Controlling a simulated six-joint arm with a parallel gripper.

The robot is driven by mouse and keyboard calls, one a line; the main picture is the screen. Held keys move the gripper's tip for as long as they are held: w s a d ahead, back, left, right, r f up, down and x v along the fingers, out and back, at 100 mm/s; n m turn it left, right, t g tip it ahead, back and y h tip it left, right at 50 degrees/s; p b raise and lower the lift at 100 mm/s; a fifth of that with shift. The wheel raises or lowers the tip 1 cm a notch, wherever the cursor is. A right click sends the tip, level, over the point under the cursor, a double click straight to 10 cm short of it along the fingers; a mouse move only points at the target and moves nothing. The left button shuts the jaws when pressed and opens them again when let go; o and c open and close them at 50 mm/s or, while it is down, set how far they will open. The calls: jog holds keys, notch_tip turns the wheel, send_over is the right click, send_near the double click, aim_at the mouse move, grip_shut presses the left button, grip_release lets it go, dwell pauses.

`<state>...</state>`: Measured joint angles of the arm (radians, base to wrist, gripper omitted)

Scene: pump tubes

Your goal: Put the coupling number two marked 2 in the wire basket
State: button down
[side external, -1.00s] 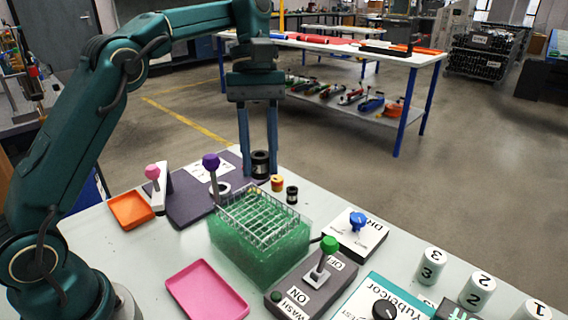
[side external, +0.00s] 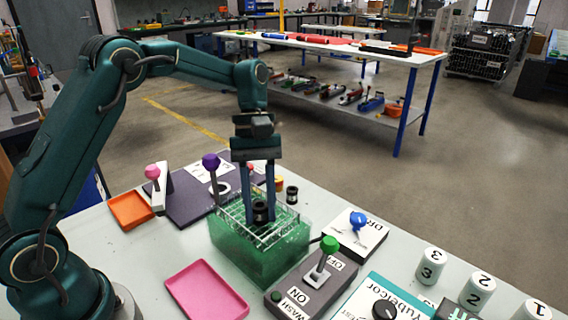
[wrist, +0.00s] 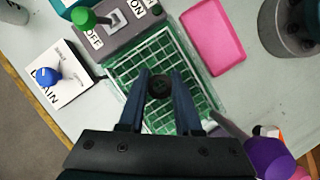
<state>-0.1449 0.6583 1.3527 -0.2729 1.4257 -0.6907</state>
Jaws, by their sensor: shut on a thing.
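My gripper (side external: 259,203) is shut on a black ring-shaped coupling (side external: 260,212), which also shows between the fingertips in the wrist view (wrist: 160,87). No number can be read on it. It is over the middle of the wire basket (side external: 285,222), a pale wire grid in a green see-through tank (side external: 255,262). I cannot tell whether its lower end is above or inside the grid. White cylinders marked 3 (side external: 431,266), 2 (side external: 477,291) and 1 (side external: 531,311) stand at the right front of the bench.
A green-knobbed lever box (side external: 318,278) and blue-knobbed box (side external: 357,232) are to the right. A pink tray (side external: 205,292) lies in front.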

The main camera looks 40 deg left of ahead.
jog(key=shift+f, duration=0.15)
jog(key=c, duration=0.9)
grip_release()
jog(key=shift+a+r+m+t+y, duration=0.6)
jog(key=shift+r+m+t, duration=0.35)
jog(key=shift+r, duration=4.2)
jog(key=shift+s+f+m+t+y, duration=0.5)
jog(key=shift+s+m+t, duration=0.75)
jog(key=shift+s, duration=1.1)
jog(key=shift+s+f+m+t+y, duration=0.3)
jog(key=shift+s+f+m+t, duration=0.5)
jog(key=shift+s+m, duration=1.2)
jog(key=shift+s+f+m+t+y, duration=0.4)
jog(key=shift+s+m+t, duration=0.7)
jog(key=shift+s, duration=1.6)
